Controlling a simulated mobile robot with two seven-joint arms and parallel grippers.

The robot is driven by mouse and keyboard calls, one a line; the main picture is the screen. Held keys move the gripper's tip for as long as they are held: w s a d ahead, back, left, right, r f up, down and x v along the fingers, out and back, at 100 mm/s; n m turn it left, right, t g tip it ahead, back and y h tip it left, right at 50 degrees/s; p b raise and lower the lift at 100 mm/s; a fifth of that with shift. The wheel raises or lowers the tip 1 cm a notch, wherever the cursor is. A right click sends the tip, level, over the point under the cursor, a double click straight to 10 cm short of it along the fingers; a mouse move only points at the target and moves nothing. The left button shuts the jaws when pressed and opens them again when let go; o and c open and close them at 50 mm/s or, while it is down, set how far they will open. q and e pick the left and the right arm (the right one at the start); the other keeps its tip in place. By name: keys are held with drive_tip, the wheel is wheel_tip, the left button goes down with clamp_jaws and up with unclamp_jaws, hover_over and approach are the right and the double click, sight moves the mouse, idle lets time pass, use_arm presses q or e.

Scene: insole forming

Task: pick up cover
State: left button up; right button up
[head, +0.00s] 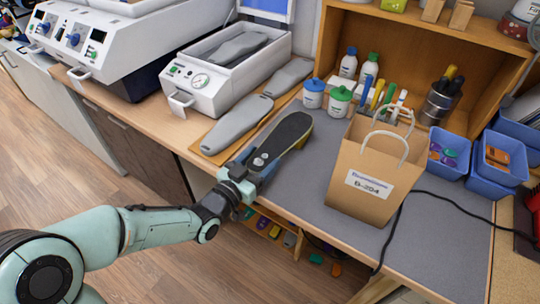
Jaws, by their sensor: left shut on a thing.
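A dark, foot-shaped insole cover (288,131) with a tan edge lies at the left part of the grey mat on the workbench. My left gripper (259,168) reaches in from the front left and is shut on the near, heel end of this cover. The jaws partly hide that end. Whether the cover rests on the mat or is slightly raised, I cannot tell. My right gripper is not in view.
Grey foot forms (238,123) lie on a board left of the cover. An open press (212,88) stands behind them. A paper bag (373,172), blue bins (448,152) and a wooden shelf (330,45) stand to the right. The grey mat (310,190) is bare before the bag.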

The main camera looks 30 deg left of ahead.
use_arm(q)
drive_tip(key=s+r+b, duration=0.2)
drive_tip(key=s+r, duration=0.2)
drive_tip(key=s, duration=0.4)
drive_tip(key=shift+s+a+r, duration=0.3)
drive_tip(key=shift+a, duration=0.15)
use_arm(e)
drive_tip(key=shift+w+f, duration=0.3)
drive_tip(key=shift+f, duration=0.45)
